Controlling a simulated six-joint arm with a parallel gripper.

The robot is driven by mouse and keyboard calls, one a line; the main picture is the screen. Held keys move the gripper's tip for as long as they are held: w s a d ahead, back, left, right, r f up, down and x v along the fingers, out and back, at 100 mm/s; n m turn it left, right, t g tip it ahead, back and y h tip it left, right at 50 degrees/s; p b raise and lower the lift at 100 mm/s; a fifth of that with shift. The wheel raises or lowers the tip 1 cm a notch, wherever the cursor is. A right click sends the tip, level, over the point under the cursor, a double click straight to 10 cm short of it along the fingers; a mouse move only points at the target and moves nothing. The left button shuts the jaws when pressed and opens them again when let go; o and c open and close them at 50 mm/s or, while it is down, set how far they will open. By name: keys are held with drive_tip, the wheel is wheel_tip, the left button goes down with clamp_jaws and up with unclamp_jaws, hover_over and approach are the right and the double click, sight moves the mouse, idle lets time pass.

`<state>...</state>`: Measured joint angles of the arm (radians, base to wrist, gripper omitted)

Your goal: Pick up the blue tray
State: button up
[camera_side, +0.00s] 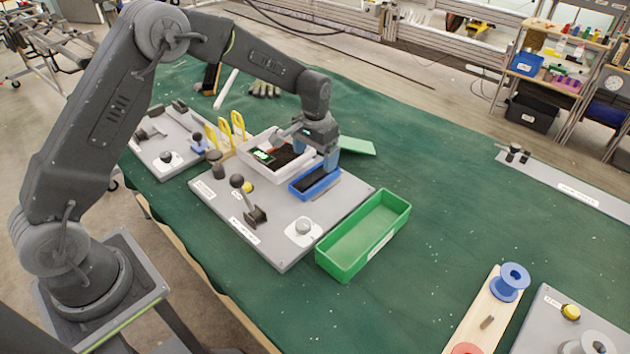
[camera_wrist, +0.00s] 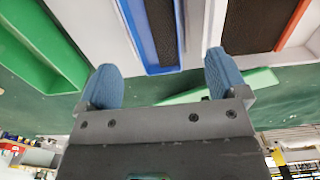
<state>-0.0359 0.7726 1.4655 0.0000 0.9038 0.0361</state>
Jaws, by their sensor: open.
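The blue tray (camera_side: 316,184) is a small narrow tray with a dark inside. It lies on the grey board beside the white bin in the side view. In the wrist view its blue rim (camera_wrist: 131,32) shows ahead, in line with the gap between the fingers. My gripper (camera_side: 322,153) has blue fingertips and is over the tray's far side in the side view. In the wrist view my gripper (camera_wrist: 163,80) has its fingers spread wide, with nothing held. I cannot tell how high the fingertips are above the tray; part of the tray's far edge is hidden by them.
A white bin (camera_side: 248,146) with dark contents adjoins the tray on the left. A green tray (camera_side: 365,235) stands to the right. The grey board (camera_side: 275,225) carries knobs and a lever. A flat green piece (camera_side: 357,146) lies behind the gripper.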

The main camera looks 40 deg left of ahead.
sight(317, 181)
drive_tip(key=shift+d+f, duration=0.15)
drive_tip(key=shift+f, duration=1.3)
drive_tip(key=shift+d+f, duration=0.1)
drive_tip(key=shift+f, duration=1.35)
drive_tip(key=shift+c, duration=0.4)
drive_tip(key=c, duration=1.1)
drive_tip(key=shift+r, duration=0.2)
